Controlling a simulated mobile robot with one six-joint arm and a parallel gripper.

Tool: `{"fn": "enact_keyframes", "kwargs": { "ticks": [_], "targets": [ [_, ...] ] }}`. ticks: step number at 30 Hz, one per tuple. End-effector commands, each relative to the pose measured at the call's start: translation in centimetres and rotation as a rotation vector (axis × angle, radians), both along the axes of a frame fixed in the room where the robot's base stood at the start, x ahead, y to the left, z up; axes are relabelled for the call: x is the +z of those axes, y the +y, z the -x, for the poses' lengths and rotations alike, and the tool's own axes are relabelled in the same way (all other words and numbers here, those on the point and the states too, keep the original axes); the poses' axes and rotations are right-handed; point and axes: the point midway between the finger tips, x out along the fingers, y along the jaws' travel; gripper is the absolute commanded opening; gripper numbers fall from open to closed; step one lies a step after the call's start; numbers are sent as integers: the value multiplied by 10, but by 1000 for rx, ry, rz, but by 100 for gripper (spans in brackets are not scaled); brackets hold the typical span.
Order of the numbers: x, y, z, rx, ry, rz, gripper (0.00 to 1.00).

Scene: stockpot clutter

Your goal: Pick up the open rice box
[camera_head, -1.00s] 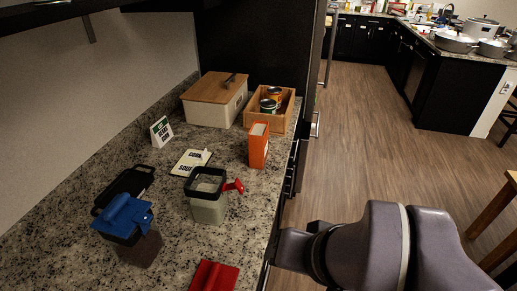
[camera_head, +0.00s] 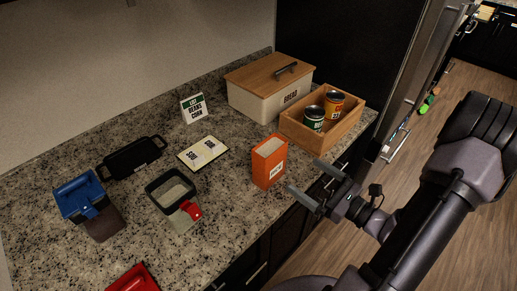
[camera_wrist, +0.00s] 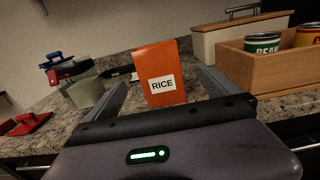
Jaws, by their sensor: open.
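The orange rice box (camera_head: 269,165) stands upright on the granite counter near its front edge, its top open with pale contents showing. In the wrist view the box (camera_wrist: 155,62) stands ahead, with a white "RICE" label facing me, and appears between my two fingers. My gripper (camera_head: 318,184) is open and empty, to the right of the box in the head view. Its fingers point toward the box and are apart from it. It also shows in the wrist view (camera_wrist: 163,84).
A wooden crate (camera_head: 346,127) with cans and a white bread bin (camera_head: 259,103) stand behind the box. A black-rimmed container (camera_head: 171,192) with a red part, a note card (camera_head: 203,153), a black tray (camera_head: 133,157) and a blue-topped container (camera_head: 82,197) lie left.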

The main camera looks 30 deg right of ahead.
Motion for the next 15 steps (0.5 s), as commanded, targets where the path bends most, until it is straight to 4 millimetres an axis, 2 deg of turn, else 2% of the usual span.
{"fn": "enact_keyframes", "kwargs": {
  "ticks": [3, 9, 15],
  "targets": [
    [-2, 15, -31, 12, -1, 3, 100],
    [-1, 33, -79, 11, -1, 5, 100],
    [0, 42, -103, 9, 0, 2, 100]
  ]
}}
